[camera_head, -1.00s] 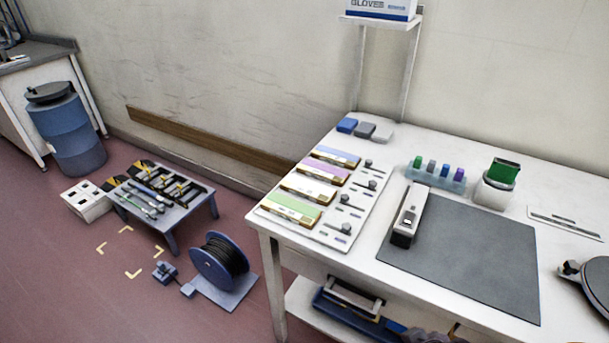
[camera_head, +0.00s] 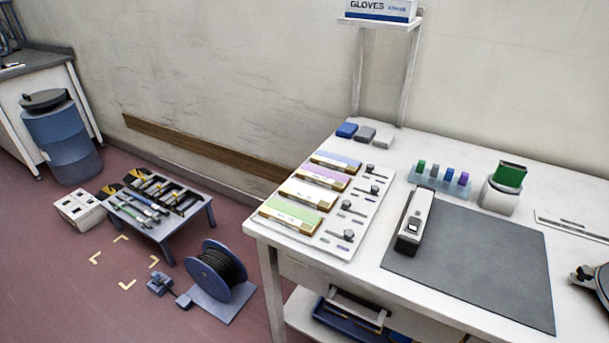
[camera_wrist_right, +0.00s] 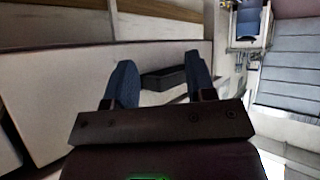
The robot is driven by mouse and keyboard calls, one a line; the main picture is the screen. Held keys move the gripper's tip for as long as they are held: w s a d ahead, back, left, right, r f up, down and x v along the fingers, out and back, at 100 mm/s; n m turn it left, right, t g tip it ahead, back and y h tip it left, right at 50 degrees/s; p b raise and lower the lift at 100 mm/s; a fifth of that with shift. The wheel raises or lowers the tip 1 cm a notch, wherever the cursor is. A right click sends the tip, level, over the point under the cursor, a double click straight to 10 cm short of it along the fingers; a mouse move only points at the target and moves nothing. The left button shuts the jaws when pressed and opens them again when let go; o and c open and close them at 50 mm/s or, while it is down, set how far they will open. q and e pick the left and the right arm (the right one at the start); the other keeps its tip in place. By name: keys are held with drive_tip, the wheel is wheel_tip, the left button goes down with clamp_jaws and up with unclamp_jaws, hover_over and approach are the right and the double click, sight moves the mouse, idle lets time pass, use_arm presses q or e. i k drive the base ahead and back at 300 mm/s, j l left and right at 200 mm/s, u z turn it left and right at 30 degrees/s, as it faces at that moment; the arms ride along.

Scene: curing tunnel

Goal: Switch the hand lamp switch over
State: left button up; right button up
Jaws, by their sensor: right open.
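A white hand-held device with a dark end, apparently the hand lamp (camera_head: 420,211), lies on the grey mat (camera_head: 480,262) on the white table. A small dark and white patch, possibly its switch (camera_head: 412,228), shows on its top near the front end; its position cannot be read. My right gripper (camera_wrist_right: 160,82) shows in the right wrist view with its two blue fingers apart and nothing held. A dark block-like thing (camera_wrist_right: 165,78) shows beyond and between the fingers, apart from them as far as I can tell.
A board with coloured strips and dark knobs (camera_head: 330,208) lies left of the mat. A rack of coloured pieces (camera_head: 440,178) and a pot with a green top (camera_head: 500,192) stand behind it. On the floor are a cable reel (camera_head: 218,272) and a low tool table (camera_head: 160,225).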

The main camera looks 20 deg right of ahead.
sight(414, 222)
drive_tip(key=z, duration=1.3)
drive_tip(key=k+l+z, duration=0.1)
drive_tip(key=l, duration=0.35)
drive_tip(key=k+l+z, duration=0.1)
drive_tip(key=l, duration=0.35)
